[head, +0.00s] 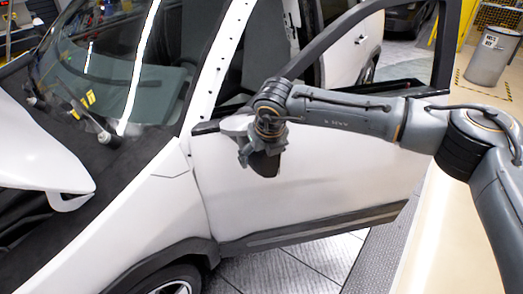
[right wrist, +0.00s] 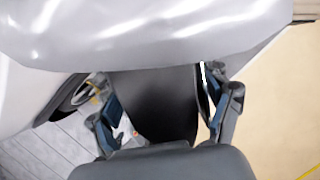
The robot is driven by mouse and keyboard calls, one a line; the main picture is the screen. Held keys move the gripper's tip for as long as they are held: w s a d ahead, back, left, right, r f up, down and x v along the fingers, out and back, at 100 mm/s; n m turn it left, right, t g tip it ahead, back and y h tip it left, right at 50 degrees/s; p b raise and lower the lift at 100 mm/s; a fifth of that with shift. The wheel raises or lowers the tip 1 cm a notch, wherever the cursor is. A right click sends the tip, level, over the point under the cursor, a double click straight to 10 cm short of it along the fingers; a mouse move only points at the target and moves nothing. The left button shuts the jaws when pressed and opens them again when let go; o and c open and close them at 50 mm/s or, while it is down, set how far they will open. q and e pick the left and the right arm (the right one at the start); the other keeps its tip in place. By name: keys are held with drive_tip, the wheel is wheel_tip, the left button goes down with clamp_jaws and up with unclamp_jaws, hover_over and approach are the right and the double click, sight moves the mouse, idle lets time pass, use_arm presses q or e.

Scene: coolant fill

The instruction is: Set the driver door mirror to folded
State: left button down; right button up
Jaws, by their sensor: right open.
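The driver door mirror (head: 236,124) has a light grey housing and sits at the front upper corner of the white driver door (head: 310,165). My right gripper (head: 262,152) is at the mirror's outer end and partly hides it. In the right wrist view a large pale glossy surface, seemingly the mirror housing (right wrist: 150,35), fills the top. The open fingers of my right gripper (right wrist: 168,118) stand on either side of a dark panel (right wrist: 155,100). I cannot tell if they touch it. Whether the mirror is folded is unclear. My left gripper is out of view.
The driver door stands open, with its black window frame (head: 443,45) behind my right arm. The white car's windshield (head: 110,70) and raised panel (head: 40,155) are at left. A grey bin (head: 492,57) stands at the back right. Tiled floor (head: 285,270) is clear below the door.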

drive_tip(key=shift+w+f, duration=0.1)
drive_tip(key=shift+f, duration=0.1)
clamp_jaws()
idle(0.3)
